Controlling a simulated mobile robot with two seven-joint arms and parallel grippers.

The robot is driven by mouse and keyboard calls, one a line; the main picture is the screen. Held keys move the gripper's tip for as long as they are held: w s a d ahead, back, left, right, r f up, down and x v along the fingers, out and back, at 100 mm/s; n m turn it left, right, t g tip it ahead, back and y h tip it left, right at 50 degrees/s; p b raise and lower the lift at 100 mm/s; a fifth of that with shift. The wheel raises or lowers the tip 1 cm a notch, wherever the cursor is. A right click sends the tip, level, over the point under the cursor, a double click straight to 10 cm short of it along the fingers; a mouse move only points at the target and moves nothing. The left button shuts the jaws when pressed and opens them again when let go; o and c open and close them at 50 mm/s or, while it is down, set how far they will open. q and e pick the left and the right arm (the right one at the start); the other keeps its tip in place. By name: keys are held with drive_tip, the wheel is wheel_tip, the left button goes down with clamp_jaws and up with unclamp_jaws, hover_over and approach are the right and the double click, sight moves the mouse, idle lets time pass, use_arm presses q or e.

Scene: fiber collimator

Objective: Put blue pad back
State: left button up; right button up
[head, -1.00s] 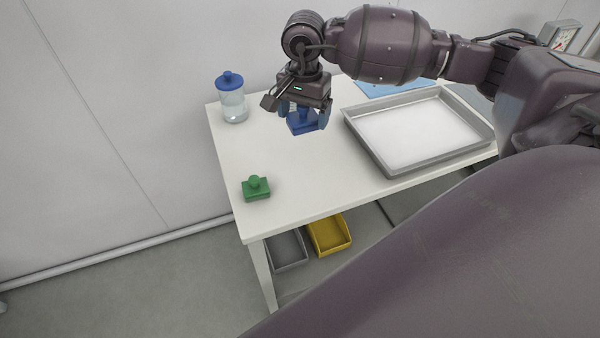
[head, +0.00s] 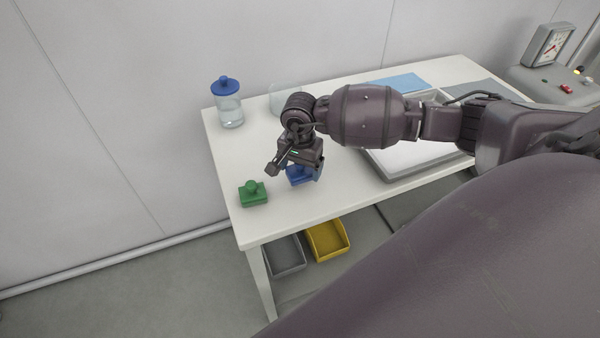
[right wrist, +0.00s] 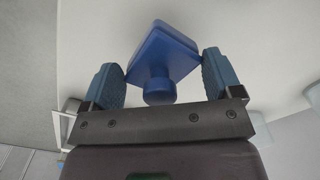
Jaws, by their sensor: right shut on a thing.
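The blue pad (head: 297,177) is a square block with a round knob. My right gripper (head: 303,171) is shut on it, low over the front left part of the white table. In the right wrist view the blue pad (right wrist: 165,52) sits between the two blue fingers, its knob toward the palm. Whether its underside touches the table is hard to tell. A green pad (head: 252,196) with a knob stands on the table just left of the gripper, apart from it. My left gripper is not in view.
A jar with a blue lid (head: 229,104) stands at the back left of the white table (head: 330,205). A clear glass dish (head: 284,97) is partly behind my arm. A metal tray (head: 400,172) lies to the right under my forearm. Grey (head: 285,257) and yellow (head: 327,241) bins are below the table.

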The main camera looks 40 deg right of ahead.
drive_tip(key=shift+f, duration=1.25)
drive_tip(key=shift+f, duration=0.1)
drive_tip(key=shift+f, duration=0.15)
drive_tip(key=o, duration=0.7)
wheel_tip(320, 180, up, 12)
drive_tip(key=shift+r, duration=0.25)
